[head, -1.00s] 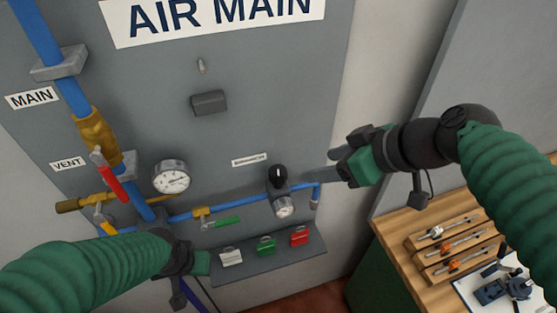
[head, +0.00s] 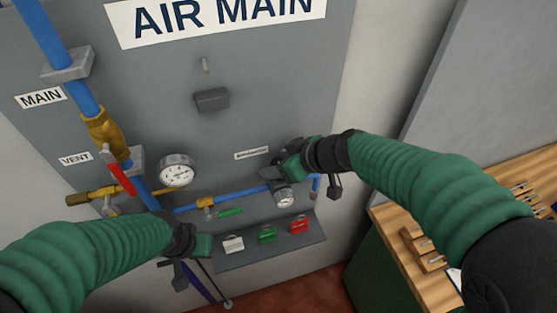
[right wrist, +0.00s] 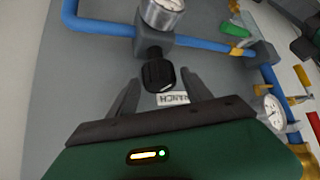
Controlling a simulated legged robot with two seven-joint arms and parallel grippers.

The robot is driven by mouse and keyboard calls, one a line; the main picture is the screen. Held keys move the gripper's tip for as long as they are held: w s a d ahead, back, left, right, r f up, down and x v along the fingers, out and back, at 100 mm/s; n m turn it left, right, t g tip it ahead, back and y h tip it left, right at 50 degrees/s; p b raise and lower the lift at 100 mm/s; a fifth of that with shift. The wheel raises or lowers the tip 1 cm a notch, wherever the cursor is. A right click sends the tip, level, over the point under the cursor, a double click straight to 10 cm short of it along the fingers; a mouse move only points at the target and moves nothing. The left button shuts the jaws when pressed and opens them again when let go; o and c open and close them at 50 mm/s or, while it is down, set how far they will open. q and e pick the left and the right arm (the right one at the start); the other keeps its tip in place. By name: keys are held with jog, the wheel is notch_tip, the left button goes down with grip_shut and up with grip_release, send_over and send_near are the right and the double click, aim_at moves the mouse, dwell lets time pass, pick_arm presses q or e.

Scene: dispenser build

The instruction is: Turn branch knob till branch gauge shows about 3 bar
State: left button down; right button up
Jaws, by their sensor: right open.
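The black branch knob (right wrist: 158,74) sits on a grey regulator body on the blue branch pipe. In the right wrist view it stands between the two spread fingers of my right gripper (right wrist: 160,92), with gaps on both sides. In the head view my right gripper (head: 272,172) is at the regulator and hides the knob. The small branch gauge (head: 284,198) hangs just below the regulator; it also shows in the right wrist view (right wrist: 162,12). Its needle is too small to read. My left gripper (head: 195,246) is low at the left, its fingers unclear.
A larger gauge (head: 177,171) and a red-handled valve (head: 121,178) are left on the panel. A green-handled valve (head: 230,212) sits on the branch pipe. A grey shelf (head: 258,256) with padlock-like tags is below. A wooden bench (head: 400,215) stands right.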

jog(key=shift+c, duration=1.3)
grip_shut()
jog(key=shift+s+f+m+b, duration=0.1)
jog(key=shift+f+m+b, duration=0.05)
jog(key=shift+m+b, duration=0.2)
jog(key=shift+m+t+h, duration=0.3)
jog(key=shift+m+h, duration=0.05)
jog(key=shift+h, duration=0.05)
jog(key=shift+r+m, duration=0.2)
jog(key=shift+m, duration=0.2)
jog(key=shift+m+t+h, duration=0.4)
jog(key=shift+h, duration=0.1)
jog(key=shift+o, duration=1.3)
grip_release()
